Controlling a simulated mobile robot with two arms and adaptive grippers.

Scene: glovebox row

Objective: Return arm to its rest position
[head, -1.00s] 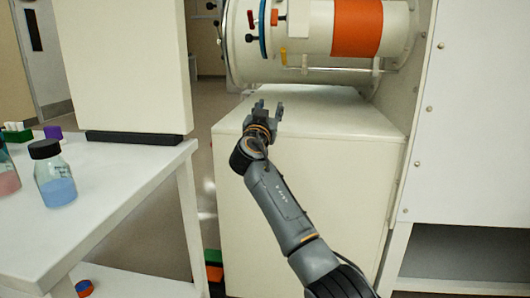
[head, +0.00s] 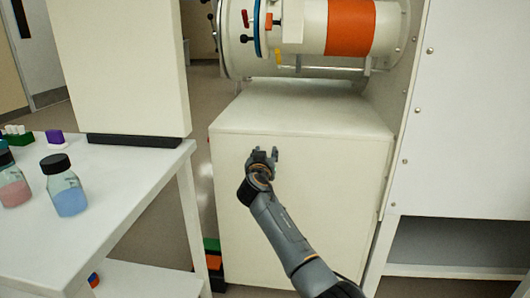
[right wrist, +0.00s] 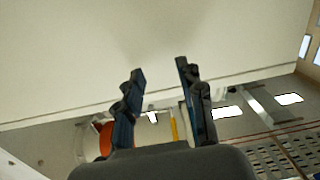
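My right arm reaches up from the bottom right of the head view. Its right gripper (head: 263,157) is in front of the white cabinet (head: 310,190), below the cabinet's top edge. The fingers are apart with nothing between them. The right wrist view also shows the right gripper (right wrist: 160,95) with both fingers spread and empty, a pale panel filling the space beyond them. My left gripper is not in either view.
A glovebox cylinder with an orange band (head: 350,27) lies above the cabinet. A white table (head: 120,190) at left carries a blue-liquid bottle (head: 68,190), a pink-liquid bottle (head: 13,188) and a monitor-like white panel (head: 120,70). Stacked coloured bins (head: 212,262) stand low beside the cabinet.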

